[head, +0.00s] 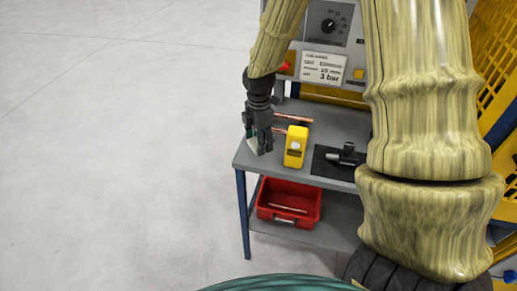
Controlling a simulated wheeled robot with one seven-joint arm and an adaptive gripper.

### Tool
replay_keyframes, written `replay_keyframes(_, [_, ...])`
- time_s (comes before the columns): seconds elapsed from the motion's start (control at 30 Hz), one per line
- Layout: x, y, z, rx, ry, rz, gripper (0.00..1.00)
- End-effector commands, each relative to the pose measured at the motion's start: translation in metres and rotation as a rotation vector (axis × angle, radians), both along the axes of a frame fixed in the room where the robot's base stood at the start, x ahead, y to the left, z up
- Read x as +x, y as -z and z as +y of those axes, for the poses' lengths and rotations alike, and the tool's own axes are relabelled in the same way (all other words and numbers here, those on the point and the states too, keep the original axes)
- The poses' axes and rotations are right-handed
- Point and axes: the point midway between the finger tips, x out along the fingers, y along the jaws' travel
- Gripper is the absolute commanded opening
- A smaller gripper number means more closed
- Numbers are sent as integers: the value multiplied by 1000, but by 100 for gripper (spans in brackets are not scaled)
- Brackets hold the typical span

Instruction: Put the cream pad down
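My gripper (259,145) points down over the left end of the grey workbench (315,114). A small pale patch, which looks like the cream pad (253,147), shows between and below its dark fingers, tilted, near the bench's left edge. The fingers look closed on the pad. The view is too small to tell whether the pad touches the bench top. The fingers hide part of it.
A yellow device (295,147) stands just right of my gripper. Copper tubes (294,118) lie behind. A dark mat (324,164) holds a black and grey tool (346,156). A red bin (288,203) sits on the lower shelf. A control panel (328,40) stands behind.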

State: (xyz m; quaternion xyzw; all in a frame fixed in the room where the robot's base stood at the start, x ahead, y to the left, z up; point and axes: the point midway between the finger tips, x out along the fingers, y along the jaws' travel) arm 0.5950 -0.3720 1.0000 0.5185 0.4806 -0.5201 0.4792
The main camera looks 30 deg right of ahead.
Motion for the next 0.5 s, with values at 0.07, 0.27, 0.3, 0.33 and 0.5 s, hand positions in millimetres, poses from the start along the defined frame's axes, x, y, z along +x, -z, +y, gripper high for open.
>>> replay_keyframes(0.07, [0, 2, 0, 0, 0, 1, 27])
replay_keyframes(0.27, [-1, 15, 0, 0, -1, 3, 27])
replay_keyframes(0.3, [-1, 20, 0, -1, -1, 4, 27])
replay_keyframes(0.33, [-1, 23, 0, 0, -1, 3, 27])
replay_keyframes(0.5, [0, 39, 0, 0, -1, 2, 27])
